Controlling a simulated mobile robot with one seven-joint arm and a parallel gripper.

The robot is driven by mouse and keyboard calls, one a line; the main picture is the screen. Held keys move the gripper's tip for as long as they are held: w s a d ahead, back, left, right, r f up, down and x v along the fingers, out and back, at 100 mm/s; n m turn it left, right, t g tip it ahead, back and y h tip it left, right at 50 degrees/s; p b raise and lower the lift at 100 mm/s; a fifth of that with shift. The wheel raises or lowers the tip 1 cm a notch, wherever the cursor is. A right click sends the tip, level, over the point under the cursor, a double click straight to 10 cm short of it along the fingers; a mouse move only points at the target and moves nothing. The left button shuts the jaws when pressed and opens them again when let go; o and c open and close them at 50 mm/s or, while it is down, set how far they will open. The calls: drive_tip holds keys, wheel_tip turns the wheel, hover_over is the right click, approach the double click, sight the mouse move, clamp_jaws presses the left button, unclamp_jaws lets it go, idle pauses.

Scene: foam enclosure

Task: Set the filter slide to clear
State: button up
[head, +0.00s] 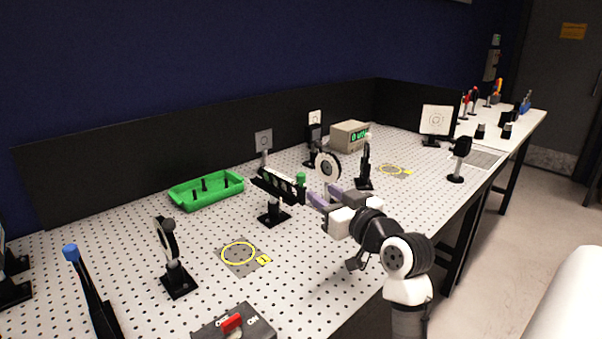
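The filter slide (275,184) is a black bar with several apertures, held on a post with a black base (274,217) near the middle of the table in the head view. A green knob (301,179) stands at its right end. My gripper (319,192) is just right of the knob, with its two purple fingers spread apart and nothing seen between them. The fingertips look close to the knob but apart from it; the depth gap is hard to judge. Which aperture sits in the light path, and any labels on the slide, are too small to read.
A round lens mount (328,166) stands right behind my fingers, and a dark post mount (364,168) is to its right. A green tray (207,191) lies behind left. A lens mount (171,257) and a red-switch box (234,325) are at front left.

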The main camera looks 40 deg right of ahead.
sight(304, 179)
drive_tip(key=w+p, duration=0.1)
drive_tip(key=w, duration=0.2)
drive_tip(key=w+p, duration=0.1)
drive_tip(key=w, duration=0.2)
drive_tip(key=w+d, duration=0.1)
drive_tip(key=w, duration=0.3)
drive_tip(key=shift+d+p, duration=0.1)
drive_tip(key=shift+p, duration=0.3)
drive_tip(key=shift+s, duration=0.1)
clamp_jaws()
